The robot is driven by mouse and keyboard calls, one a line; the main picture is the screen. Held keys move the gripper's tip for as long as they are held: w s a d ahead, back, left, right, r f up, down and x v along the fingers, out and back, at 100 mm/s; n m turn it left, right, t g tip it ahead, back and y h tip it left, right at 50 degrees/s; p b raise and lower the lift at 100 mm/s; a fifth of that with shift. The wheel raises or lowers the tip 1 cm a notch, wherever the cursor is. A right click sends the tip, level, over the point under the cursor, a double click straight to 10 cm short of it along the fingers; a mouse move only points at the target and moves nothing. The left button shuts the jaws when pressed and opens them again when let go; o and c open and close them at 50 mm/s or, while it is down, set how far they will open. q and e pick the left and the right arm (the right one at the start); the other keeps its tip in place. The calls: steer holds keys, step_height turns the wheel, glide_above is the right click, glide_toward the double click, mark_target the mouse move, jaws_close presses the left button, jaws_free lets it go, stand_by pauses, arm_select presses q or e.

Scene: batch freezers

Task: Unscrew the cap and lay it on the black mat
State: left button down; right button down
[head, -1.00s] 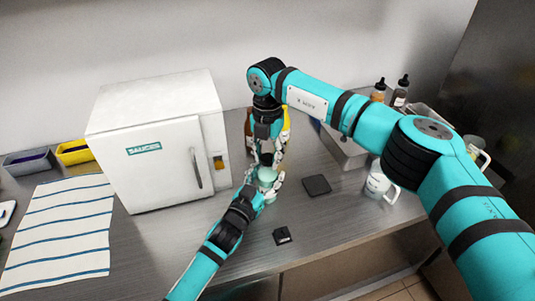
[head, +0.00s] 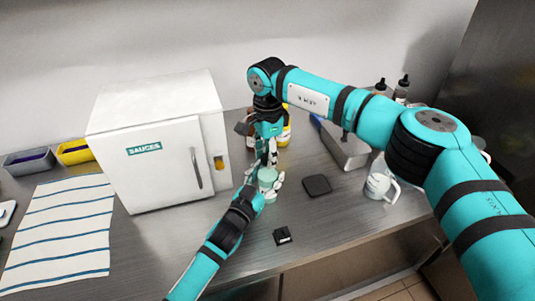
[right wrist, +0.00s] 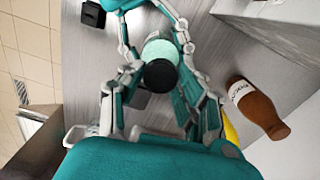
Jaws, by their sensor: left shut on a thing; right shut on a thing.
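A mint-green container (head: 267,178) stands upright on the counter right of the white freezer. My left gripper (head: 266,189) is shut around it from the front. My right gripper (head: 266,157) points down from above and is shut on the cap. In the right wrist view, the dark round cap (right wrist: 160,76) shows between the fingers, over the pale green container (right wrist: 160,50). I cannot tell whether the cap still sits on its thread. The black mat (head: 317,185) lies bare on the counter to the right of the container.
A small black object (head: 282,236) lies near the front edge. A brown bottle (right wrist: 257,108) and a yellow one stand behind. The freezer (head: 165,150) blocks the left.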

steer(key=n, duration=1.2)
steer(key=shift+n, duration=0.3)
steer(key=shift+r, duration=0.2)
steer(key=shift+r, duration=0.95)
steer(key=shift+r, duration=2)
arm_select(q)
steer(key=shift+c, duration=1.9)
jaws_free()
